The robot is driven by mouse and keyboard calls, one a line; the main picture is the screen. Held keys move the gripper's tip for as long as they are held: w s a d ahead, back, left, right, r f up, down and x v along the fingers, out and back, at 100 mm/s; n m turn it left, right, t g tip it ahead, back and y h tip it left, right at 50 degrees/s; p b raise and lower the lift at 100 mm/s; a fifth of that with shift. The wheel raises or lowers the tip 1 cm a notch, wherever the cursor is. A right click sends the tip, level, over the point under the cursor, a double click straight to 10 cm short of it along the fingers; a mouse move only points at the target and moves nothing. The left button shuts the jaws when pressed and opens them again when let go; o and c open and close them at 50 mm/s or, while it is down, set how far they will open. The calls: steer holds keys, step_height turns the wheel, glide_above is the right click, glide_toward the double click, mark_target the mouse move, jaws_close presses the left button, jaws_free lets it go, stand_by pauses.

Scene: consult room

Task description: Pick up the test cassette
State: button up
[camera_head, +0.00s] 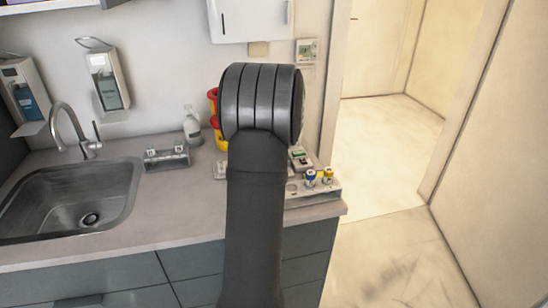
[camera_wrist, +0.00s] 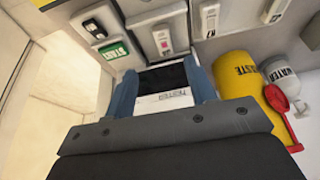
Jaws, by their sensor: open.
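My gripper (camera_wrist: 160,72) is open in the wrist view, its two blue fingers apart. A box with a black top and a white printed front (camera_wrist: 164,100) shows between the fingers; I cannot tell whether they touch it. Just beyond the fingertips is a white, cassette-like piece with a dark slot (camera_wrist: 163,40). Similar white pieces lie to its right, one (camera_wrist: 208,18) near the top and another (camera_wrist: 275,10) at the top right. I cannot tell which one is the test cassette. In the head view my arm hides the gripper and part of the counter.
A green START label (camera_wrist: 113,50) is left of the fingers. A yellow waste container (camera_wrist: 247,88) and a white water bottle (camera_wrist: 282,76) stand close on the right. A grey rack (camera_head: 318,190) with blue- and yellow-capped vials is near the counter's right edge; a sink (camera_head: 72,199) is left.

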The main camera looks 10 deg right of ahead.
steer(key=x, duration=0.4)
steer(key=shift+w+f, duration=0.15)
steer(key=shift+f, duration=0.2)
steer(key=x, duration=0.4)
steer(key=shift+s+a+f, duration=0.2)
steer(key=shift+s+f, duration=0.1)
steer(key=shift+f, duration=0.1)
steer(key=shift+w+f, duration=0.2)
steer(key=shift+f, duration=0.15)
steer(key=c, duration=1.1)
